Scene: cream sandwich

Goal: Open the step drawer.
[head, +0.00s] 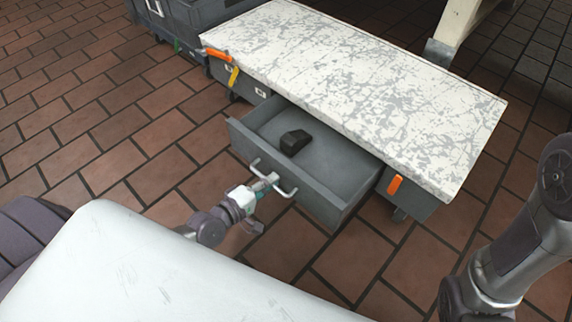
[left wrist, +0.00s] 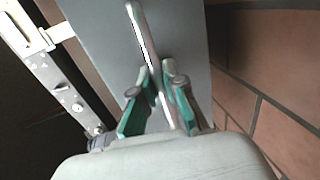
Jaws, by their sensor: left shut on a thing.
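The step drawer (head: 325,170) is a grey drawer pulled well out from under a low step with a worn white top (head: 370,80). A small black object (head: 294,142) lies inside the drawer. My left gripper (head: 266,183) is at the middle of the drawer's front, shut on its light metal handle (head: 285,191). In the left wrist view the green-padded fingers (left wrist: 158,98) sit on either side of the handle bar (left wrist: 140,30), in front of the grey drawer front (left wrist: 190,40). My right arm shows at the right of the head view, but its gripper is out of the picture.
Orange clips (head: 394,185) and a yellow one (head: 233,77) are on the step's side. A dark grey case (head: 180,18) stands at the back left. A pale wooden leg (head: 455,28) stands behind the step. Brick-red floor tiles (head: 110,110) lie clear at the left.

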